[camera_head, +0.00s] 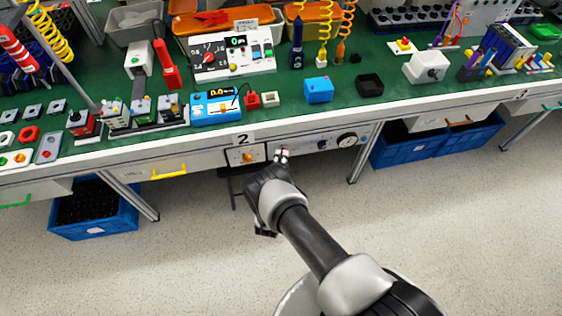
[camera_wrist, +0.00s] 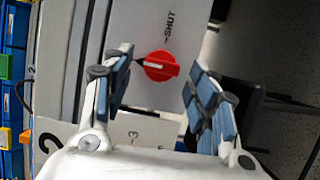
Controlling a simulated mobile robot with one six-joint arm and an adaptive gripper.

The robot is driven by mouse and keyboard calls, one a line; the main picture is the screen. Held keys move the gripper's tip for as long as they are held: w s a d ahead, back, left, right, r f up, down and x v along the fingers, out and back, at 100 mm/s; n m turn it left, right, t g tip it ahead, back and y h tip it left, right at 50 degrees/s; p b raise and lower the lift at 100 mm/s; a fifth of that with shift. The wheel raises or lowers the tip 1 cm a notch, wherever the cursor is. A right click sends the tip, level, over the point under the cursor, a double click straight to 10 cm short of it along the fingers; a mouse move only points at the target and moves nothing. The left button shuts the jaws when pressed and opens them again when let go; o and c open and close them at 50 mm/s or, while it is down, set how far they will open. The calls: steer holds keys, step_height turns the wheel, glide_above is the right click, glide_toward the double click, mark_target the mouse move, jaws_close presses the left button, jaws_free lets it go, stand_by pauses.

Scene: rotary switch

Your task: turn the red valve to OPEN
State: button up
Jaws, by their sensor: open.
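The red valve (camera_wrist: 160,66) is a round red knob with a white line on a pale panel in the wrist view. Its white line lies roughly left to right in that picture. A SHUT label (camera_wrist: 169,27) is printed above it, turned sideways; I see no OPEN label. My gripper (camera_wrist: 161,75) is open, with one blue-grey finger on each side of the knob. I cannot tell whether either finger touches it.
A yellow knob (camera_head: 247,157) and a round gauge (camera_head: 347,140) flank the spot on the front panel. The bench top (camera_head: 330,108) above is crowded with devices. Blue crates (camera_head: 92,212) stand under the bench. The floor (camera_head: 150,265) in front is clear.

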steer(key=shift+s, duration=0.1)
steer(key=s+a, duration=0.1)
steer(key=s, duration=1)
steer(key=shift+s+a, duration=0.15)
steer(key=shift+s, duration=0.2)
